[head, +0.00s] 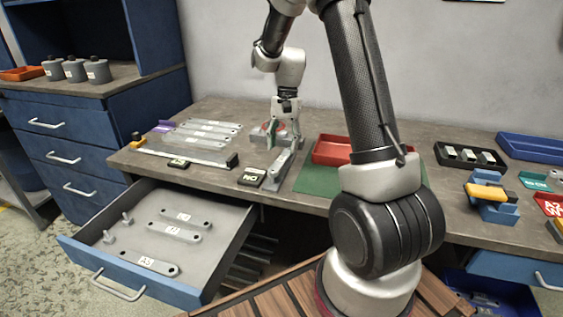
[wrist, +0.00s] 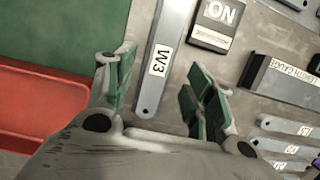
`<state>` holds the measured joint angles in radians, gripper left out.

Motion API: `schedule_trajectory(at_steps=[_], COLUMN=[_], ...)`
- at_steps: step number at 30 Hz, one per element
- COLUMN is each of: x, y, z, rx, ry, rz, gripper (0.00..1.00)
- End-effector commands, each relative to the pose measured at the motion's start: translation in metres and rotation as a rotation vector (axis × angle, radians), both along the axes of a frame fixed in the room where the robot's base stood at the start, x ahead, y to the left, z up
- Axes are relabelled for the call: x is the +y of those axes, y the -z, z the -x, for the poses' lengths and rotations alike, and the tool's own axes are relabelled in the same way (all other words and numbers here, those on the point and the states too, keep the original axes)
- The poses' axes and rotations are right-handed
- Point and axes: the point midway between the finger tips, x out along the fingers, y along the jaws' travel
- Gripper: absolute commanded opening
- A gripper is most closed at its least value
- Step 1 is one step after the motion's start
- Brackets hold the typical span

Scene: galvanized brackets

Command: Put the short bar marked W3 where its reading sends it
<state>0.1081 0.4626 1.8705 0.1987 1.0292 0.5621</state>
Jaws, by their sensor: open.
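The grey bar marked W3 (wrist: 172,28) lies on the worktop, its label near the rounded, holed end. In the head view the bar (head: 281,170) lies in front of my gripper (head: 284,136). My gripper is open and empty; in the wrist view its green-padded fingers (wrist: 160,85) stand on either side of the bar, with gaps between. A dark block (wrist: 213,22) beside the bar shows white letters like "NO"; it also shows in the head view (head: 251,177). A length gauge (wrist: 285,80) lies farther over, with several labelled bars (head: 207,132) behind it.
An open drawer (head: 215,262) at the lower left holds several labelled bars and pegs. A green mat (head: 316,181) and red tray (head: 331,152) lie right of the bar. A black tray (head: 441,150), a blue-and-yellow device (head: 487,192) and a blue tray (head: 530,149) are farther right.

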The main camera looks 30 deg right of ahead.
Motion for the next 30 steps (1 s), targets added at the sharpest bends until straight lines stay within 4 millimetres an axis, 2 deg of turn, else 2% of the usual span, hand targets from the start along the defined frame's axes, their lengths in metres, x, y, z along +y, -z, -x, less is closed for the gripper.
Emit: schedule_trajectory(at_steps=[7, 16, 17, 25, 30], x=[0.009, 0.01, 0.01, 0.01, 0.01], y=[0.036, 0.043, 0.043, 0.042, 0.042], z=[0.009, 0.011, 0.011, 0.011, 0.01], rx=[0.002, 0.0, 0.0, 0.0, 0.0], ry=[-0.002, -0.002, -0.002, -0.002, -0.003], rz=[0.0, 0.0, 0.0, 0.0, 0.0], gripper=[0.54, 0.54, 0.5, 0.01, 0.0])
